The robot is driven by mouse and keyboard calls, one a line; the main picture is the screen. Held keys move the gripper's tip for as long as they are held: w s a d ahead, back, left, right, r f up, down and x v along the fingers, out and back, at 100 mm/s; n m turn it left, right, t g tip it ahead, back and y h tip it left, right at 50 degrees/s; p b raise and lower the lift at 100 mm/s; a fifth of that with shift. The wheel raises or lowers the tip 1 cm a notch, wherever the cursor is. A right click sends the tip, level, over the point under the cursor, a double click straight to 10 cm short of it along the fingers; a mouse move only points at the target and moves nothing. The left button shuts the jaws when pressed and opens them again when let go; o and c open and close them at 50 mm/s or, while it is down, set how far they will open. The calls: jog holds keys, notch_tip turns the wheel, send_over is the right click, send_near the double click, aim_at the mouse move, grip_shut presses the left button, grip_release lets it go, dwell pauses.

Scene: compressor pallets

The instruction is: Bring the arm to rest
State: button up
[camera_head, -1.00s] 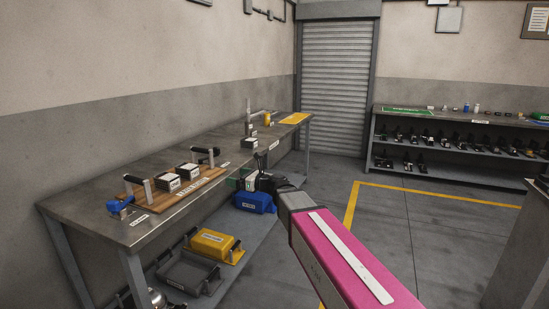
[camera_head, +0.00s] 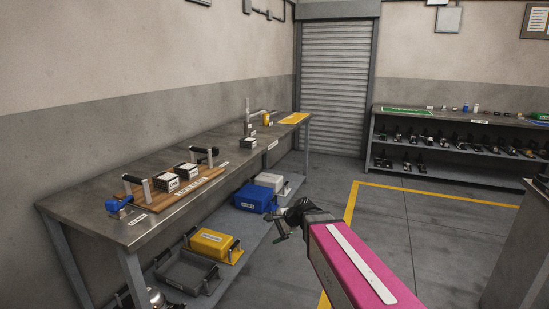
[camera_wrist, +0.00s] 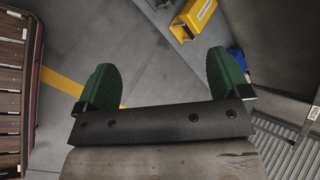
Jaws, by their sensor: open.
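My gripper (camera_head: 281,228) is at the end of my pink arm in the head view, in front of the long workbench and near its lower shelf. It is small and dark there. In the wrist view my gripper (camera_wrist: 165,85) shows two green fingertips spread wide apart with only grey floor between them. It is open and empty and touches nothing that I can see.
The workbench (camera_head: 75,205) carries a wooden pallet (camera_head: 155,202) with dark blocks. Below are a grey tray (camera_head: 187,270), a yellow bin (camera_head: 212,243), a blue bin (camera_head: 256,198) and a white bin (camera_head: 270,181). A shelf unit (camera_head: 470,171) stands at the back right. Floor between is clear.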

jog(key=s+d+f+n+g+h, duration=0.1)
jog(key=s+d+f+n+h, duration=0.3)
jog(key=d, duration=0.5)
jog(key=s+d+f+n+g+h, duration=0.2)
jog(key=s+d+f+n+h, duration=0.2)
jog(key=d, duration=0.5)
jog(key=s+f+n, duration=0.1)
jog(key=s+f, duration=0.1)
jog(key=s, duration=0.1)
jog(key=shift+d+n, duration=0.2)
jog(key=shift+n, duration=0.1)
